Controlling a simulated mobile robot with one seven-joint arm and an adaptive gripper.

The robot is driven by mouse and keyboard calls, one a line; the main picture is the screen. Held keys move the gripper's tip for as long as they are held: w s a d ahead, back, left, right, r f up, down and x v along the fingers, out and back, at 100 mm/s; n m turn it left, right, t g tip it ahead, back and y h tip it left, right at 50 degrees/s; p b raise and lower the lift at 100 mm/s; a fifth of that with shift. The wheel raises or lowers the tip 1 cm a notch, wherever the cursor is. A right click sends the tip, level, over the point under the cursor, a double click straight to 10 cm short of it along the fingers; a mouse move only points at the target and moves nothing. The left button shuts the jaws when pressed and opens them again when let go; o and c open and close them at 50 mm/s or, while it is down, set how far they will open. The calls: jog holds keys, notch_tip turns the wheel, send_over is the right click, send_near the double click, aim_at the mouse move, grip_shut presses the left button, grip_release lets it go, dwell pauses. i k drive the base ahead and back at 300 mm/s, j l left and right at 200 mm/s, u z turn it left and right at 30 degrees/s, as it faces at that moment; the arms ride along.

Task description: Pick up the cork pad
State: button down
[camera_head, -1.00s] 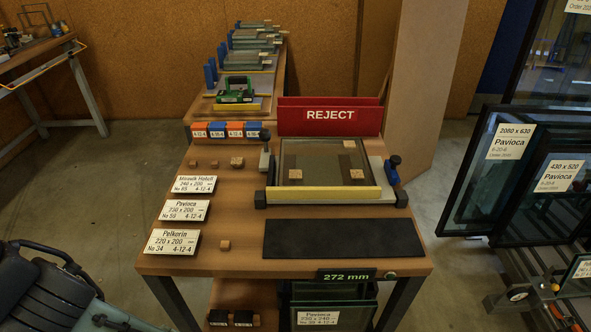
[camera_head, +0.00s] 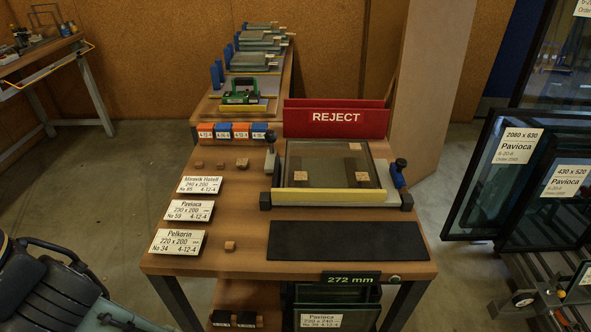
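Several small brown cork pads are in the head view. Three sit in a loose row at the table's upper left: a left pad (camera_head: 198,165), a middle pad (camera_head: 220,164) and a right pad (camera_head: 242,163). Another cork pad (camera_head: 229,246) lies alone beside the black mat's left end. More pale cork pads (camera_head: 301,176) lie on the glass pane (camera_head: 325,161) in the frame fixture. Dark parts at the lower left look like my own arm. No gripper fingertips can be made out, and no cork pad is seen held.
Three white label cards (camera_head: 179,242) line the table's left side. A black mat (camera_head: 345,241) lies at the front right. A red REJECT bin (camera_head: 335,118) stands behind the fixture. Blue and orange boxes (camera_head: 222,131) are at the back left. Glass panes (camera_head: 515,185) stand at right.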

aim_at(241, 161)
jog(key=j+z, duration=0.2)
jog(key=j, duration=0.25)
jog(key=j+z, duration=0.2)
jog(key=j, duration=0.25)
jog(key=k+j+z, duration=0.2)
jog(key=j, duration=0.25)
jog(key=j+z, duration=0.2)
jog(key=j, duration=0.25)
jog(key=i+j+z, duration=0.35)
jog(key=i+j, duration=0.1)
jog(key=i, duration=0.1)
